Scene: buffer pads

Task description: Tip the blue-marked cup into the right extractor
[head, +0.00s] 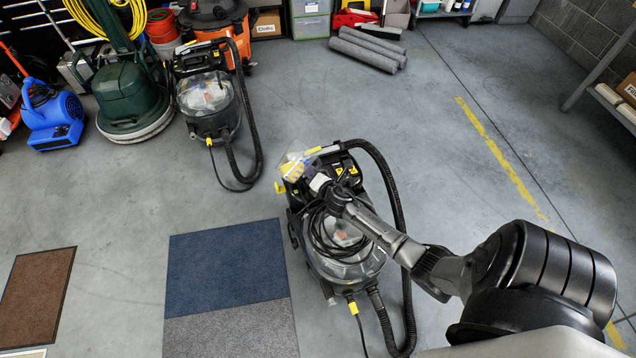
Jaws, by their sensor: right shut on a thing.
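The right extractor (338,268) is a black machine with a clear tank, standing on the floor at the centre of the head view. My right gripper (303,172) reaches over its top from the lower right and is shut on a small clear cup (291,164). The cup shows bluish and yellow patches and seems tilted over the upper left of the extractor. Whether anything is pouring out is too small to tell. My gripper and wrist hide part of the extractor's top. My left gripper is not in view.
A second extractor (207,97) stands further back left, beside a green floor machine (129,93) and a blue blower (53,118). A black hose curves around the right extractor. A blue mat (225,262) and brown mat (38,290) lie left. Floor to the right is clear.

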